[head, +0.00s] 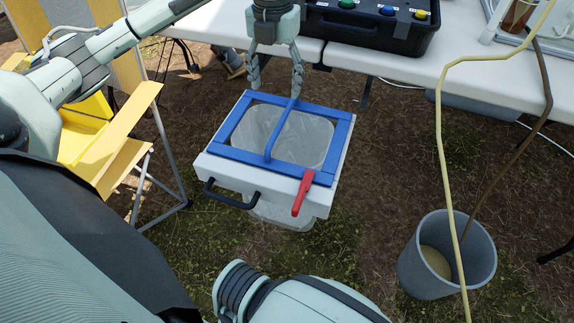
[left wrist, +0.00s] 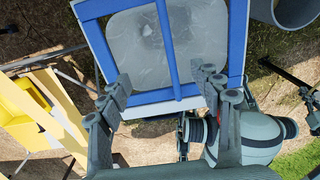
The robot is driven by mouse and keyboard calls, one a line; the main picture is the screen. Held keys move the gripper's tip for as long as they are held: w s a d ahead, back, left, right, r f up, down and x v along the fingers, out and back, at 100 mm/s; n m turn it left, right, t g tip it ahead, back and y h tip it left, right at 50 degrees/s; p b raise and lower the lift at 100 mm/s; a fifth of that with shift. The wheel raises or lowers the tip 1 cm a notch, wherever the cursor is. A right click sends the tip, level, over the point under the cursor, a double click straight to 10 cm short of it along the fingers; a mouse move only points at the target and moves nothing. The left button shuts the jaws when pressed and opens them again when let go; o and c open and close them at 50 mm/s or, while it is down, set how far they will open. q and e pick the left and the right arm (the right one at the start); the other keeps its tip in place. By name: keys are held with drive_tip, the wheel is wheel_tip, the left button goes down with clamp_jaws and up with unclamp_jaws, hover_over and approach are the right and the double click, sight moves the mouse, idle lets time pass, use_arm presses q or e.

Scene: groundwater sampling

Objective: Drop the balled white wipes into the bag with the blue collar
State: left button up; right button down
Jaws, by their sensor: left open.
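The bag with the blue collar (head: 240,152) hangs in a white frame at the middle of the head view. The collar is a blue rectangle with a blue bar across its opening, and the clear bag (head: 300,140) hangs below it. My left gripper (head: 275,91) is open above the collar's far edge, with nothing between its fingers. In the left wrist view its spread fingers (left wrist: 164,78) point at the collar (left wrist: 90,9). A pale crumpled patch shows inside the bag (left wrist: 185,45); I cannot tell whether it is wipes or folds. My right gripper is out of view.
A red lever (head: 302,194) and a black handle (head: 232,196) stick out from the white frame (head: 225,172). A white table (head: 420,65) with a black case (head: 370,28) stands behind. A yellow chair (head: 110,145) is left, and a grey bucket (head: 420,270) with hoses is right.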

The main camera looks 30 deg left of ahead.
use_arm(q)
wheel_tip(320, 180, up, 11)
idle(0.3)
idle(0.5)
